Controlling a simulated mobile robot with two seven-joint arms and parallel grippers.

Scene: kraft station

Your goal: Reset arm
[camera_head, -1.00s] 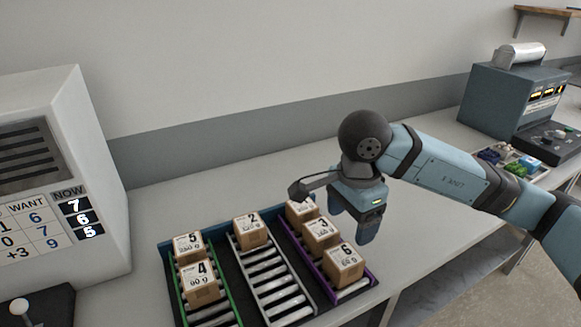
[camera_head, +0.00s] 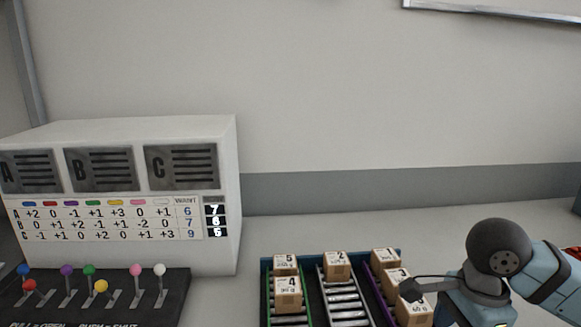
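My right arm (camera_head: 498,248) comes in from the right. My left gripper is not in view. Small cardboard boxes stand on a roller rack (camera_head: 264,292): boxes 5 (camera_head: 285,264) and 4 (camera_head: 288,292) on the green lane, box 2 (camera_head: 337,265) on the middle lane. Three boxes stand on the purple lane, the nearest one (camera_head: 413,310) partly hidden by a thin dark part of my arm.
A white cabinet (camera_head: 120,130) with panels A, B and C and a number chart stands at the left. In front is a dark lever box (camera_head: 120,308) with several coloured knobs. The grey counter (camera_head: 330,228) is bare between the cabinet and my arm, behind the rack.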

